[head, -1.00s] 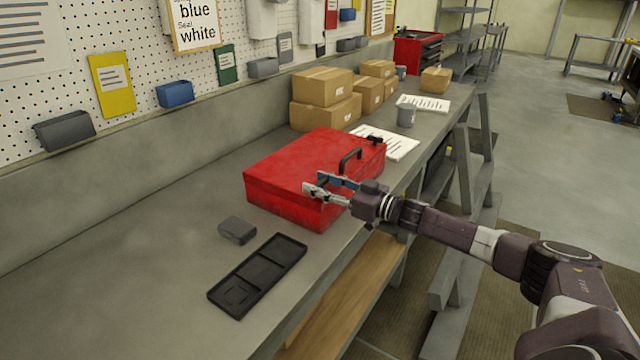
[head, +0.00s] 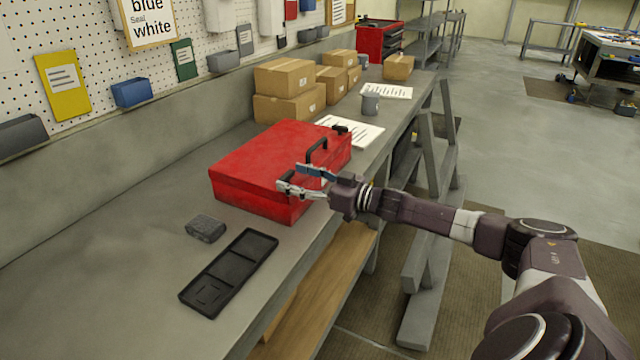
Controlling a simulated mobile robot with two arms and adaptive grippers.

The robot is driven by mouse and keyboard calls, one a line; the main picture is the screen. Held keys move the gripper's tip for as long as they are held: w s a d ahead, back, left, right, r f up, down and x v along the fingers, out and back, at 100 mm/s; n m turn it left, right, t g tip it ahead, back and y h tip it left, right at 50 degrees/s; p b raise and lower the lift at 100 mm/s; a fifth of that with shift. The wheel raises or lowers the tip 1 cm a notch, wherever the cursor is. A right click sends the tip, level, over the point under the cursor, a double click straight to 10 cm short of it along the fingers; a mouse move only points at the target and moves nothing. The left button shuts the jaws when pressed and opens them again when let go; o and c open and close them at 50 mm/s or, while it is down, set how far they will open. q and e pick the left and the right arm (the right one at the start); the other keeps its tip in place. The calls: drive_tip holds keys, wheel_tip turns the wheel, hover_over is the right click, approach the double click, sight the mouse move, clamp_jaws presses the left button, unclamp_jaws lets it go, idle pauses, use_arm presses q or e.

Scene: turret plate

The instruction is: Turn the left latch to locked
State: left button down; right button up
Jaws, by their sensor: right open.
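The fingers cover that part of the box, and no left latch can be made out. My left gripper is not in view.
A black three-part tray (head: 230,272) and a small grey block (head: 206,229) lie on the bench in front of the box. A paper sheet (head: 352,131), grey mug (head: 370,103) and cardboard boxes (head: 290,90) stand behind it. The bench at left is clear.

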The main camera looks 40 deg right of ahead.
drive_tip(key=v, duration=0.9)
drive_tip(key=shift+s, duration=0.2)
drive_tip(key=shift+d+r, duration=0.1)
idle(0.4)
